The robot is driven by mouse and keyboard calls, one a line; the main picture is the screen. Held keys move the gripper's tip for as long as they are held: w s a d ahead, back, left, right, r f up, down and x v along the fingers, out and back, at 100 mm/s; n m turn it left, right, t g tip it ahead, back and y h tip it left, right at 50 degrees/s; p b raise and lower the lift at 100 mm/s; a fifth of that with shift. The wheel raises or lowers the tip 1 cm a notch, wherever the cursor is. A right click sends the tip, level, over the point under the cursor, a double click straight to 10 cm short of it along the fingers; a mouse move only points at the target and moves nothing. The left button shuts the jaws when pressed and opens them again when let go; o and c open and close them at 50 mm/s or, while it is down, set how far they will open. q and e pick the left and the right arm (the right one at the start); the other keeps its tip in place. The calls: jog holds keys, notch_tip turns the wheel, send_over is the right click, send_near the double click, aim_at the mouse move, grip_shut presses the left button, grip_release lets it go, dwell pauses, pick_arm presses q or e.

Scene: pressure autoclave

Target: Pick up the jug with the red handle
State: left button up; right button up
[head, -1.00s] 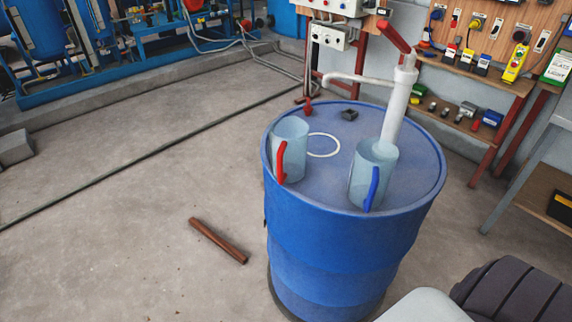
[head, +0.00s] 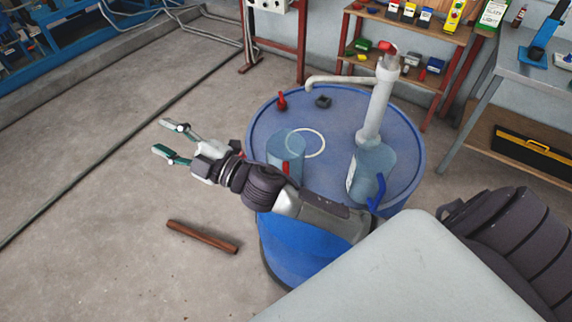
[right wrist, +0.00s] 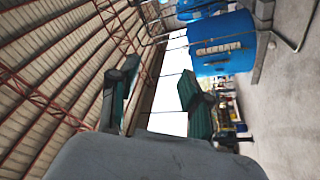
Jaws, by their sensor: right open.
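The jug with the red handle (head: 286,147) is clear and bluish and stands upright on top of the blue drum (head: 262,132). My right arm crosses in front of it and hides its lower part; a bit of the red handle shows above the arm. A second clear jug with a blue handle (head: 369,172) stands to its right. My right gripper (head: 168,138) is open and empty, out in the air left of the drum and past the jug, with its fingers pointing left. The fingers also show in the right wrist view (right wrist: 157,108), with nothing between them. My left gripper is not in view.
A white hand pump (head: 375,105) with a spout rises from the drum behind the jugs. A white ring (head: 321,144) and small fittings lie on the drum top. A brown bar (head: 202,237) lies on the floor. A shelf (head: 430,92) stands behind.

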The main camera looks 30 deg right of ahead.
jog(key=s+a+r+n+g+y, duration=0.65)
jog(key=n+g+y, duration=0.3)
jog(key=n, duration=0.55)
jog(key=n+g+h+b, duration=0.2)
jog(key=n+g+h, duration=0.7)
jog(key=h, duration=1.2)
send_over(280, 165)
notch_tip(280, 165, down, 13)
jog(key=n+t, duration=0.1)
jog(key=shift+y, duration=0.25)
jog(key=shift+s+a+f+b, duration=0.15)
jog(key=shift+f+b, duration=0.65)
jog(key=shift+f, duration=0.85)
jog(key=shift+s+d+f+b, duration=0.1)
jog(key=shift+f+b, duration=0.65)
jog(key=shift+f, duration=0.9)
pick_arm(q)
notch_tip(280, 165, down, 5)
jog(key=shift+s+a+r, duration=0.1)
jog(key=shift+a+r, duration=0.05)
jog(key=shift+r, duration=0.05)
pick_arm(e)
jog(key=shift+a, duration=0.1)
